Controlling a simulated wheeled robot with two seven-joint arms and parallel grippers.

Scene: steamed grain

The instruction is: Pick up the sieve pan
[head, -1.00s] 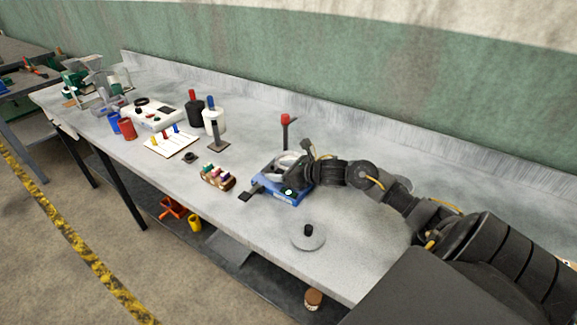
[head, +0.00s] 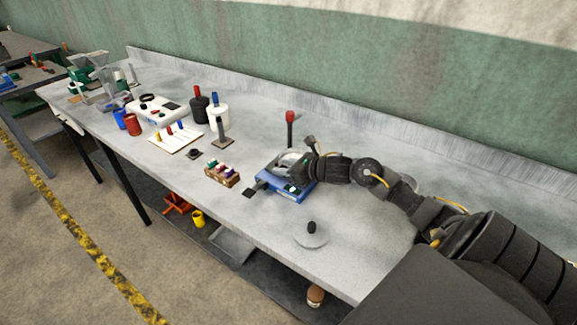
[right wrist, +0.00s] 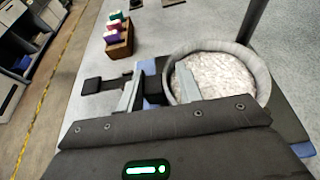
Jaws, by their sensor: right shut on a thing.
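The sieve pan (right wrist: 222,72) is a round, grey-rimmed pan holding pale, grain-like stuff. In the head view the pan (head: 289,158) is partly hidden by my right gripper (head: 291,176). It sits over a blue base (head: 297,196) on the bench. In the right wrist view my right gripper (right wrist: 158,88) has its two grey fingers at the pan's left side, where a black handle-like piece (right wrist: 103,84) sticks out. It is shut on the pan's side; the exact contact is hard to see. My left gripper is not in view.
A post with a red knob (head: 290,117) stands just behind the base. A round lid with a black knob (head: 310,238) lies at the front. A wooden rack of coloured pieces (head: 222,175) stands to the left. The bench right of the lid is clear.

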